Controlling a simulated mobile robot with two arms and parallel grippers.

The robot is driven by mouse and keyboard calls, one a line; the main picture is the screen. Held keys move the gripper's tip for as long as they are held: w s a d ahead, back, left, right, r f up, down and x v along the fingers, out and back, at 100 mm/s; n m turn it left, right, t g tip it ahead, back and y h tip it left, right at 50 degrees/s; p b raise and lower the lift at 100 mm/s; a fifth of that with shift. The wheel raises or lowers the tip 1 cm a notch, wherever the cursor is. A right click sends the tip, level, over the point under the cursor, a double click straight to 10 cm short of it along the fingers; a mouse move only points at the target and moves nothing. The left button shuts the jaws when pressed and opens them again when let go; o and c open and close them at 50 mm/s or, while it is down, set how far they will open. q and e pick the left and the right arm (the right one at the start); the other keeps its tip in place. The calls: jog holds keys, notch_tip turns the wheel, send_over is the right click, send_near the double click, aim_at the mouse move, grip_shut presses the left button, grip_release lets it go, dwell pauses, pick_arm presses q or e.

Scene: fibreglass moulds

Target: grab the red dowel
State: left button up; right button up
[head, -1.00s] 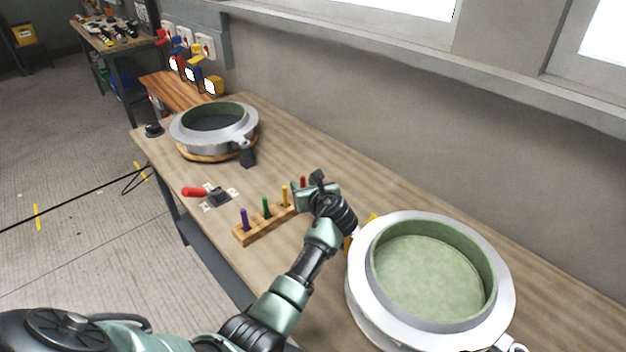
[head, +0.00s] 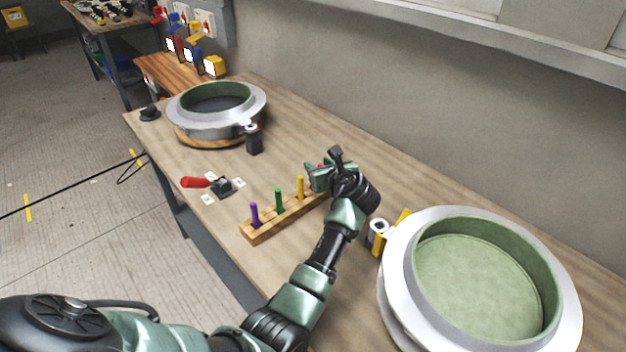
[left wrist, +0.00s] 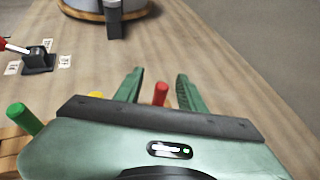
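The red dowel (left wrist: 160,93) stands between the two green fingers of my left gripper (left wrist: 160,88) in the left wrist view. The fingers are open, with a gap on each side of the dowel. In the head view only a bit of red (head: 321,166) shows at the left gripper (head: 320,177); the rest is hidden behind the hand. The wooden rack (head: 262,230) holds the purple dowel (head: 254,214), green dowel (head: 279,200) and yellow dowel (head: 300,187) upright in a row, nearer the left. My right gripper is not in view.
A round mould with a green inside (head: 480,270) stands close to the right of my left arm. Another round mould (head: 210,128) sits at the far left. The bench (head: 300,130) behind the rack is clear.

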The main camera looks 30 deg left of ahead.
pick_arm(q)
jog(key=shift+d, duration=0.1)
jog(key=shift+d+r, duration=0.15)
jog(key=shift+r, duration=0.05)
jog(key=shift+s+d+r, duration=0.1)
jog(key=shift+s, duration=0.05)
jog(key=c, duration=0.4)
grip_shut()
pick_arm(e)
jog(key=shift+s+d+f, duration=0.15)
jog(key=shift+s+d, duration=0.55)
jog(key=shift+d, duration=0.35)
